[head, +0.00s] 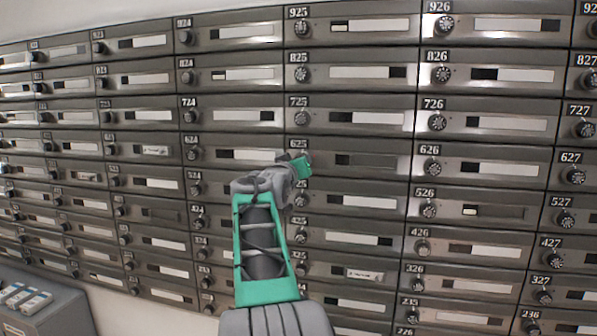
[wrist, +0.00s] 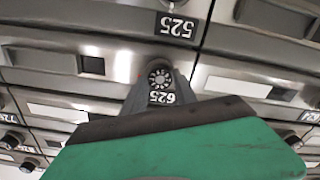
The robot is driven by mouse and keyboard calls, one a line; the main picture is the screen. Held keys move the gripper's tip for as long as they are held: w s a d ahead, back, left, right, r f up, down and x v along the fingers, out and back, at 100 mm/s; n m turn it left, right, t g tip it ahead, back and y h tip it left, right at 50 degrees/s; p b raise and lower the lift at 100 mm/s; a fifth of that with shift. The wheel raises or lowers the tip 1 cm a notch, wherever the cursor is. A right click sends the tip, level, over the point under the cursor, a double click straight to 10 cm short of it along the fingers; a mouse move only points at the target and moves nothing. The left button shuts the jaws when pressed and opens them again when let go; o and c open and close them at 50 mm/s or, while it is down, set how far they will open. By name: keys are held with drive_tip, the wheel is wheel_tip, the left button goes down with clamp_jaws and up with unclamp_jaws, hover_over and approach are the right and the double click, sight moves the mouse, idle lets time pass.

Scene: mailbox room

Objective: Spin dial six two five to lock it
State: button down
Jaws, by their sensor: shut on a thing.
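Box 625 (head: 365,160) is a grey metal mailbox drawer front in the middle of the head view. Its white number label (head: 299,145) sits just above my gripper (head: 298,165). My gripper hides the dial in the head view. In the wrist view, which is upside down, the small round dial (wrist: 160,76) with its pale marked face shows beside the 625 label (wrist: 163,98). The fingers of my gripper (wrist: 160,82) are closed around that dial, one on each side. The exact dial setting is too small to read.
Similar numbered boxes with dials fill the wall, including box 725 (head: 360,120) above and box 626 (head: 490,166) to the right. The 525 label (wrist: 176,26) is close by in the wrist view. A grey cabinet (head: 60,312) stands at the lower left.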

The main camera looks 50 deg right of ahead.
drive_tip(key=m+b, duration=0.5)
drive_tip(key=m, duration=0.6)
idle(0.5)
drive_tip(key=c, duration=1)
unclamp_jaws()
drive_tip(key=shift+o, duration=0.2)
drive_tip(key=b+v, duration=0.1)
drive_tip(key=v, duration=0.6)
drive_tip(key=shift+s+a, duration=0.25)
drive_tip(key=shift+a, duration=0.05)
